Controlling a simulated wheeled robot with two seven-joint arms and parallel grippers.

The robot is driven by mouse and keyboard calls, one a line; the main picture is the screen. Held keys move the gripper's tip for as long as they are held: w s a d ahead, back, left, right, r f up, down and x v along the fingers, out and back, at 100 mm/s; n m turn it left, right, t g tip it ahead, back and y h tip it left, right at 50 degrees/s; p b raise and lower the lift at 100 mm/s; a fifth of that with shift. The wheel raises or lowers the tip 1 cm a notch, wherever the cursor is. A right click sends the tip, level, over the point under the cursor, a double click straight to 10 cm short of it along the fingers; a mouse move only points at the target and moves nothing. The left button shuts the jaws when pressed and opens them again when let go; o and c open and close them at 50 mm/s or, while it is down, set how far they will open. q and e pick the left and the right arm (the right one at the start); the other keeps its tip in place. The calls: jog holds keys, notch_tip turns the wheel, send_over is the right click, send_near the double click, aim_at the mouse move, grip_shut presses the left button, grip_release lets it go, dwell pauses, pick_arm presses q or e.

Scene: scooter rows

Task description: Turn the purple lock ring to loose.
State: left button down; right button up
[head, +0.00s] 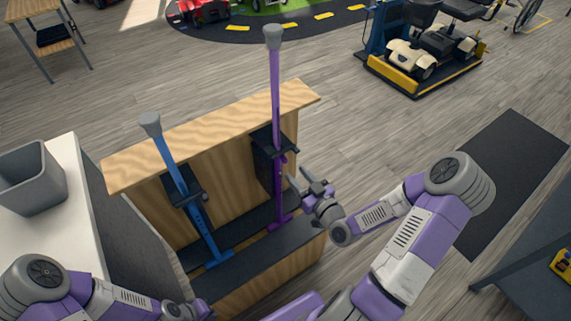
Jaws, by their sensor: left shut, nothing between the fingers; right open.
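A purple post (275,85) with a grey cap stands upright in a wooden rack, passing a dark bracket (264,141). A small purple collar (280,158) on the post, just below the bracket's top, looks like the lock ring; its setting is too small to read. My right gripper (300,179) is open, just right of the lower post, its fingers pointing up and left; contact cannot be told. My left gripper (188,309) is at the bottom edge, partly cut off, shut and away from the purple post.
A blue post (168,158) leans in the same wooden rack (215,130), left of the purple one. A white counter (62,230) with a grey bin (34,177) stands at the left. Right of the rack are open floor, a dark mat (515,165) and a dark table (535,240).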

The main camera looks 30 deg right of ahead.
aim_at(287, 162)
jog(key=w+b, duration=0.2)
jog(key=b, duration=0.1)
jog(key=shift+w+f, duration=0.1)
jog(key=w, duration=0.3)
jog(key=shift+w+a, duration=0.15)
jog(key=shift+w, duration=0.25)
jog(key=shift+w+r+b, duration=0.2)
jog(key=shift+w+b, duration=0.15)
jog(key=shift+w, duration=0.4)
jog(key=shift+c, duration=0.3)
grip_shut()
